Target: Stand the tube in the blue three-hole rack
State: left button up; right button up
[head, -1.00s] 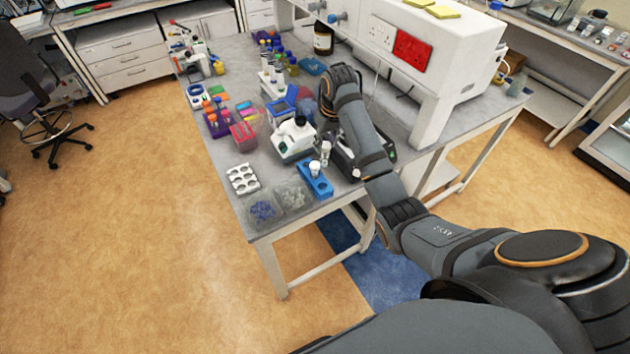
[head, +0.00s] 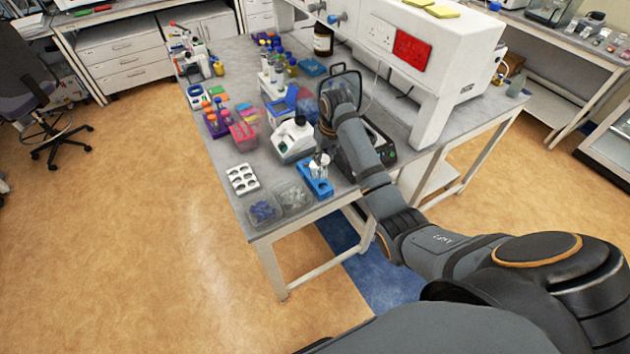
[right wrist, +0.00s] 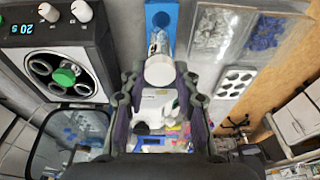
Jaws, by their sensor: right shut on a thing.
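The blue rack (head: 318,186) stands near the table's front edge, and its end also shows in the right wrist view (right wrist: 174,8). My right gripper (right wrist: 160,74) is shut on a clear tube with a white cap (right wrist: 159,70). In the head view the tube (head: 322,160) shows at the far part of the rack, overlapping it. I cannot tell whether its lower end is in a hole or above it. The right gripper's fingers are mostly hidden behind my wrist in the head view. My left gripper is not in view.
Clear bins (head: 293,197) and a white six-hole rack (head: 242,179) lie to the left.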

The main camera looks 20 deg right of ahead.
aim_at(324, 168)
notch_tip(324, 168, down, 3)
jog(key=shift+w, duration=0.1)
jog(key=shift+r, duration=0.1)
jog(key=shift+a+f, duration=0.1)
jog(key=shift+f, duration=0.3)
jog(key=shift+f, duration=0.2)
dwell(0.4)
jog(key=shift+f, duration=0.65)
jog(key=shift+f, duration=0.2)
